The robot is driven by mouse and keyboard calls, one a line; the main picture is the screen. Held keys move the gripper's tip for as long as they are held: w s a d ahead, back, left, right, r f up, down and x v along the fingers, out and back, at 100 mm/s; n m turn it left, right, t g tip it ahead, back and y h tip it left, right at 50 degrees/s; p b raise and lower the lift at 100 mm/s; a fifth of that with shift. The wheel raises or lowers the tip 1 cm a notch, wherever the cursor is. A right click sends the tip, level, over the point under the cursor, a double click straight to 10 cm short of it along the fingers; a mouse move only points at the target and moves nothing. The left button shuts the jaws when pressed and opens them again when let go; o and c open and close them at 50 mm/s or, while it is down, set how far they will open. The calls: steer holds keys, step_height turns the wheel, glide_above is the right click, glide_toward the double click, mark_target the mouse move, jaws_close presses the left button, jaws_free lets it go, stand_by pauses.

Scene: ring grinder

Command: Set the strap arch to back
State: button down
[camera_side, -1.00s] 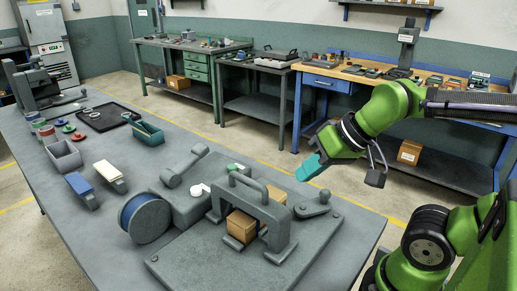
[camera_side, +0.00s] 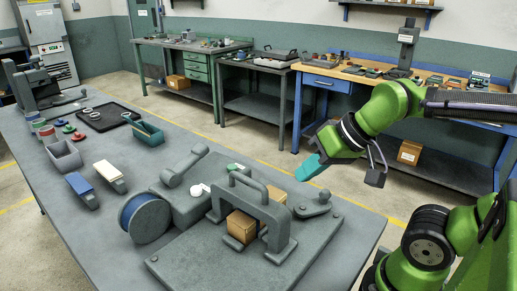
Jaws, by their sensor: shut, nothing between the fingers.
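The strap arch (camera_side: 262,213) is a grey arch with a handle on top. It stands on a flat grey base plate (camera_side: 215,258) at the front of the table. A brown box (camera_side: 241,227) sits under the arch, partly hidden by its legs. My gripper (camera_side: 304,174) has teal fingers. It is shut and empty, in the air to the upper right of the arch and apart from it.
A small lever (camera_side: 314,204) is on the plate right of the arch. Brushes, a grey bin (camera_side: 64,157) and a black tray (camera_side: 103,116) lie farther back.

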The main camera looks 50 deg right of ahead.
steer(key=c, duration=1.5)
jaws_free()
steer(key=shift+f, duration=0.2)
steer(key=shift+c, duration=0.2)
steer(key=o, duration=0.5)
steer(key=w, duration=0.2)
steer(key=w+g, duration=0.1)
steer(key=shift+a+r, duration=0.25)
steer(key=shift+r, duration=0.1)
steer(key=shift+c, duration=0.2)
step_height(320, 180, up, 11)
steer(key=n+g+h, duration=0.2)
steer(key=n+g, duration=0.2)
steer(key=g, duration=0.2)
glide_above(248, 178)
step_height(248, 178, down, 16)
steer(key=shift+w+f, duration=0.1)
jaws_close()
